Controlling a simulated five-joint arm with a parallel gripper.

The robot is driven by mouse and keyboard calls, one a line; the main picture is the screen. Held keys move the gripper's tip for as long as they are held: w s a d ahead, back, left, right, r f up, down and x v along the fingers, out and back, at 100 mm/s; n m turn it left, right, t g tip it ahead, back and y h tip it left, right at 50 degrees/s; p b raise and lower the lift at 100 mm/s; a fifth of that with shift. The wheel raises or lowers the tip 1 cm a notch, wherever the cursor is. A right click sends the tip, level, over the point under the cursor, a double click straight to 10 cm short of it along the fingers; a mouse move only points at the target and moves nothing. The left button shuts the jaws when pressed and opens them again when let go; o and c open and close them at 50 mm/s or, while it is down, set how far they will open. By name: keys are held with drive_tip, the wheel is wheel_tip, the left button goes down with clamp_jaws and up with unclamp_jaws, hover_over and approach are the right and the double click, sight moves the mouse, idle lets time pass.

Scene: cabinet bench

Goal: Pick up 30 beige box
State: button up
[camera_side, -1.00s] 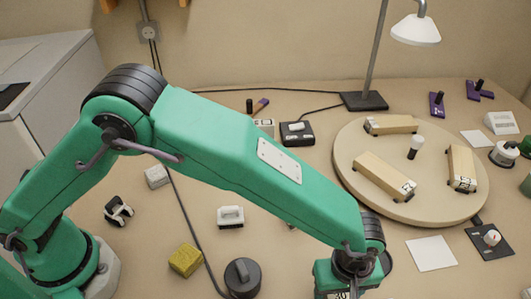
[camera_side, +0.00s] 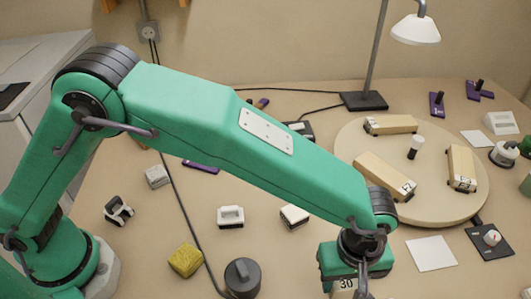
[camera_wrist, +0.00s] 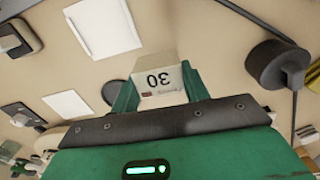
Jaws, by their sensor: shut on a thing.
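The beige box marked 30 (camera_wrist: 158,80) is between the two green fingers of my gripper (camera_wrist: 159,90) in the wrist view, with its number upside down there. The fingers are shut on its sides. In the side view, part of the box (camera_side: 344,284) shows with its number at the bottom edge, below my gripper (camera_side: 350,288). The lower part of the box is cut off in that view.
A round turntable (camera_side: 350,150) at the right bears several long beige boxes and a white-topped peg. A white card (camera_side: 431,253) lies in front of it. A yellow block (camera_side: 186,260), a dark round weight (camera_side: 242,277) and a white block (camera_side: 294,216) stand on the bench.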

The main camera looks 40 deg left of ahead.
drive_tip(key=shift+r, duration=2.3)
